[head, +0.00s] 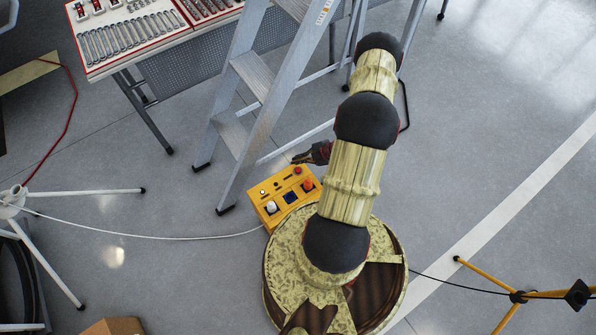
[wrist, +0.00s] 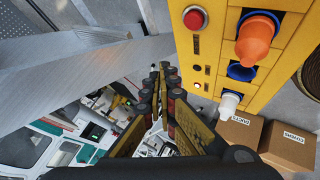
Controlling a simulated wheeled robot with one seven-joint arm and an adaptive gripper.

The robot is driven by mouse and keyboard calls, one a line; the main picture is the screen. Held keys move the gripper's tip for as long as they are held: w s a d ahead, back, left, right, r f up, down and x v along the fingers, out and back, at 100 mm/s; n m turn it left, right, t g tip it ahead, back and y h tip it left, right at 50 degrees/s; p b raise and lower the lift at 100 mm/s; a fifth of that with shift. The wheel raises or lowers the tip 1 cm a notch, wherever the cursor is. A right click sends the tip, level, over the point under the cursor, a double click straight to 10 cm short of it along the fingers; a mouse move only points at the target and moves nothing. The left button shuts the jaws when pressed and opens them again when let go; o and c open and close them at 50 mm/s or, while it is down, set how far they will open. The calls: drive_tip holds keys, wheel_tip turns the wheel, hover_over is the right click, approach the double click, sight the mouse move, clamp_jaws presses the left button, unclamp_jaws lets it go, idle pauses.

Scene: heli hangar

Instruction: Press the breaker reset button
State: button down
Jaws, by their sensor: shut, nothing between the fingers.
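A yellow power box (head: 271,186) stands on the floor beside my base. It also fills the upper right of the wrist view (wrist: 222,50). A round red button (wrist: 194,18) in a metal ring sits near the box's left edge in the wrist view; a red button also shows in the head view (head: 298,170). My gripper (head: 297,159) is shut and empty near the box's far edge. In the wrist view its fingertips (wrist: 165,68) are left of the panel, apparently apart from it.
An aluminium ladder (head: 254,103) stands close behind the box. An orange plug (wrist: 257,38) and a white plug (wrist: 229,103) stick out of the panel. A white cable (head: 150,238) runs to the box. A tool table (head: 100,68) stands at upper left.

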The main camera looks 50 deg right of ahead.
sight(298, 172)
drive_tip(key=shift+f+b, duration=2.3)
drive_tip(key=shift+f, duration=1.25)
drive_tip(key=shift+f, duration=0.1)
drive_tip(key=shift+f, duration=0.3)
drive_tip(key=shift+f+b, duration=0.4)
drive_tip(key=shift+b, duration=0.1)
drive_tip(key=shift+r, duration=0.15)
drive_tip(key=shift+r+p, duration=0.7)
drive_tip(key=shift+r+p, duration=1.9)
drive_tip(key=shift+r, duration=0.6)
